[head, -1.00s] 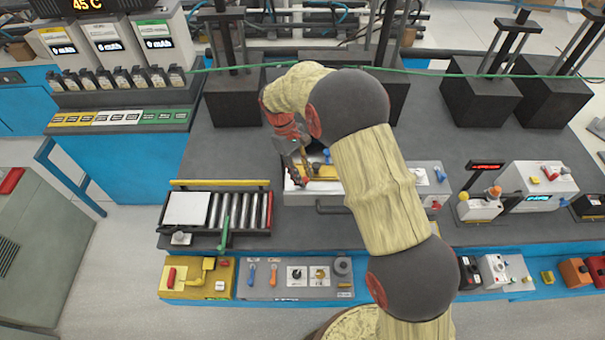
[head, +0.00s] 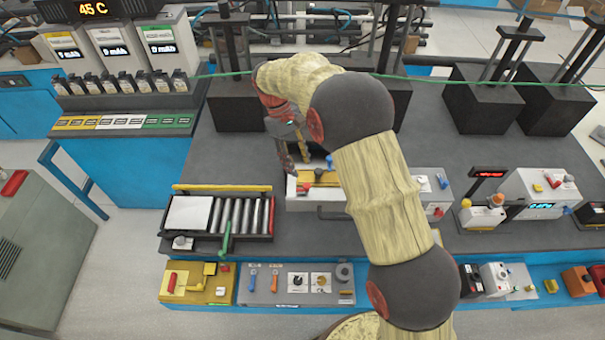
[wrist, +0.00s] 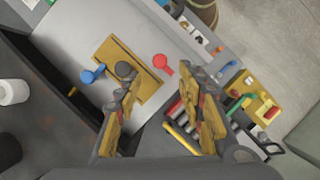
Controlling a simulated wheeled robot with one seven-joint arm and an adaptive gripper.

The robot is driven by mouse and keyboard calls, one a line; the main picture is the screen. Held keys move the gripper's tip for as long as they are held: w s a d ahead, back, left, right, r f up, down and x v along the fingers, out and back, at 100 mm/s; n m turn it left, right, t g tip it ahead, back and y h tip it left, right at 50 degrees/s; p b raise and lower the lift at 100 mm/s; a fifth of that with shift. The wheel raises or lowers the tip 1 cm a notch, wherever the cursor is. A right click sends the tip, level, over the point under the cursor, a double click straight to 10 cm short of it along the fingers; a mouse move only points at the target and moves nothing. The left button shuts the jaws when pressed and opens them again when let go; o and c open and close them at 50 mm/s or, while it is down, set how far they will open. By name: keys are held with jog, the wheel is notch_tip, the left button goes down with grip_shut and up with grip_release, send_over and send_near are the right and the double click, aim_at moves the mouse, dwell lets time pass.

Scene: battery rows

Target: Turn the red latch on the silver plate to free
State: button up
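The silver plate (head: 330,207) is a pale flat-topped unit on the dark bench, partly hidden by my arm. It also fills the upper left of the wrist view (wrist: 65,35). A yellow panel (wrist: 108,55) with a dark knob (wrist: 123,70) is set in it. The red latch (wrist: 161,63) has a round head and short arm, beside the panel; it shows small in the head view (head: 304,187). A blue latch (wrist: 91,75) is on the panel's other side.
A roller tray (head: 243,215) lies left of the plate. A front ledge holds a yellow box with a red handle (head: 172,282) and a grey switch panel (head: 262,293). Dark blocks with posts (head: 490,105) stand behind. Bare bench shows between.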

jog(key=shift+v, duration=2.25)
jog(key=s+d+f+m+t+y+b, duration=0.1)
jog(key=s+d+f+m+t+b, duration=0.1)
jog(key=s+d+b, duration=0.4)
jog(key=s+d+f+m+t+y+b, duration=0.1)
jog(key=s+d+m+t+b, duration=0.3)
jog(key=s, duration=1.1)
jog(key=s+d+f+m+t+y+b, duration=0.1)
jog(key=s+d+f+m+t+b, duration=0.1)
jog(key=s+d+b, duration=0.8)
notch_tip(320, 180, down, 2)
jog(key=t+b, duration=0.1)
jog(key=b, duration=0.3)
jog(key=shift+s+m, duration=0.25)
jog(key=shift+m, duration=0.15)
